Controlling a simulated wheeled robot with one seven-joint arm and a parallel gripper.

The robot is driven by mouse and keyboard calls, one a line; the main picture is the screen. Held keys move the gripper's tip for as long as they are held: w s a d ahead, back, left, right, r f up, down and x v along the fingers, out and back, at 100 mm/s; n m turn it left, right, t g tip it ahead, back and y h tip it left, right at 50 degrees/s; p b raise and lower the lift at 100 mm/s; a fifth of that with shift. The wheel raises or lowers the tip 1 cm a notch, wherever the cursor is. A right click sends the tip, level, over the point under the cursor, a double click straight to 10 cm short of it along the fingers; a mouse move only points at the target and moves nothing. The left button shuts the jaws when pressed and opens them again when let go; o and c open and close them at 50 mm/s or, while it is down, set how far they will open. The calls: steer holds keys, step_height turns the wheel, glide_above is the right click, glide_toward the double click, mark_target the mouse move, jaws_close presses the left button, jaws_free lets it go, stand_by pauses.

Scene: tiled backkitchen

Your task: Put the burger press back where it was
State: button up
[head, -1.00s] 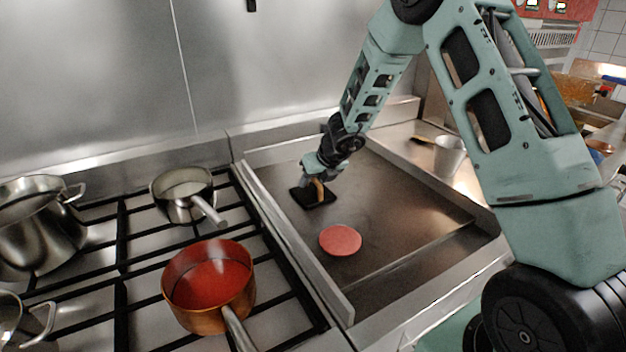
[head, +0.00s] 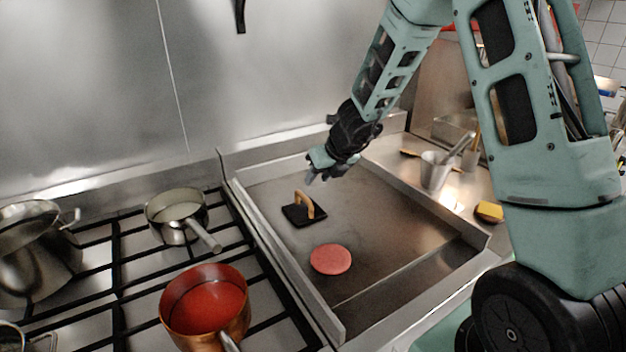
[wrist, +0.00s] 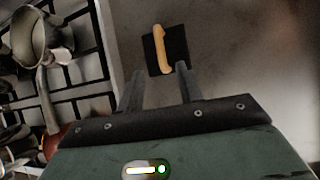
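The burger press (head: 297,214), a black square plate with a wooden handle (head: 305,205), lies flat on the griddle (head: 390,215) near its back left part. It also shows in the wrist view (wrist: 152,55), just beyond my fingertips. A round red patty (head: 330,259) lies on the griddle in front of the press, apart from it. My gripper (head: 316,177) is above the griddle, up and behind the press, not touching it. In the wrist view its two fingers (wrist: 158,82) are spread with nothing between them.
A metal cup with utensils (head: 435,170) and a yellow sponge (head: 489,211) are right of the griddle. The griddle's right half is clear.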

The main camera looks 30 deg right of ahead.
steer(key=s+a+r+n+g+y, duration=0.25)
steer(key=s+a+n, duration=0.45)
steer(key=a+n, duration=0.4)
steer(key=s+a+r+n+g+y, duration=0.1)
steer(key=s+a+r+n, duration=0.3)
steer(key=s+a+n, duration=0.5)
steer(key=s+a+n+g+h, duration=0.1)
steer(key=s+a+n+h, duration=0.1)
steer(key=s+n, duration=0.7)
steer(key=s+a+n+g+h, duration=0.1)
steer(key=s+n+h, duration=0.1)
steer(key=s+n, duration=0.7)
steer(key=n, duration=0.6)
steer(key=shift+s+a+r+g, duration=0.2)
steer(key=shift+s+a+g, duration=0.1)
steer(key=shift+a+g, duration=0.05)
